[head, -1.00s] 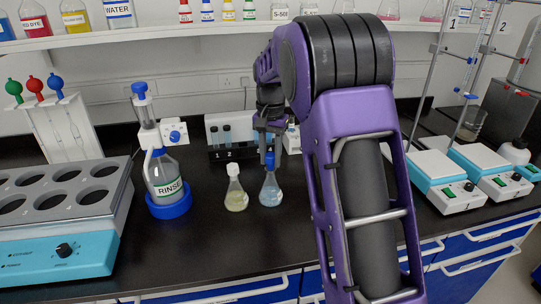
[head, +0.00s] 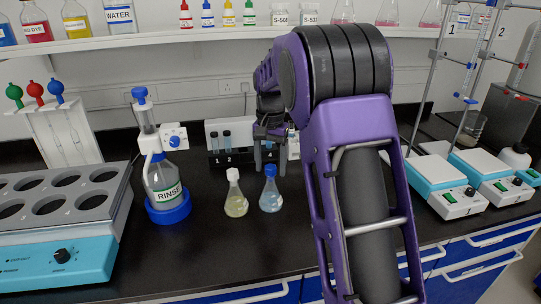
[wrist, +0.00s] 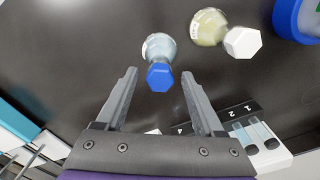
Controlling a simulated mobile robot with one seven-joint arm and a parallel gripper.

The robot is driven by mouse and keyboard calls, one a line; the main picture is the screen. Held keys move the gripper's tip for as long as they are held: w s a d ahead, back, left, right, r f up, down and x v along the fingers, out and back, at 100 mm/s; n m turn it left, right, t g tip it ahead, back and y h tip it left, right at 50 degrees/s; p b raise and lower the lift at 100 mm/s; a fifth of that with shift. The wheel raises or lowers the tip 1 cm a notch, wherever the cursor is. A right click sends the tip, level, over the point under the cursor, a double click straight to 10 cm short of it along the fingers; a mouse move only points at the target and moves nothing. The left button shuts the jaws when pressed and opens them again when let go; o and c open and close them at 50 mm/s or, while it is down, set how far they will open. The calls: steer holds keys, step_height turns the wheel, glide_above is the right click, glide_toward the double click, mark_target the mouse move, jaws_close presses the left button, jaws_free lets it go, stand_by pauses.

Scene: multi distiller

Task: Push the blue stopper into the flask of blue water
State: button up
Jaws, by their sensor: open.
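The flask of blue water (head: 271,196) stands upright on the black bench; it also shows in the wrist view (wrist: 158,46). The blue stopper (head: 270,171) sits low at the top of its neck, and its hexagonal top (wrist: 159,77) faces the wrist camera. My gripper (head: 270,168) is above the flask, pointing down, with its fingers apart. In the wrist view my gripper (wrist: 159,73) has one finger on each side of the stopper, with a gap on both sides. Nothing is held.
A white-capped flask of yellowish liquid (head: 236,202) stands close on the left. The rinse bottle (head: 164,186) in its blue ring is farther left. A rack with numbered vials (head: 229,155) stands behind. The bench in front of the flasks is clear.

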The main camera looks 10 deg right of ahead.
step_height(320, 180, up, 17)
steer(key=p, duration=0.3)
steer(key=shift+r, duration=0.15)
steer(key=shift+w, duration=0.1)
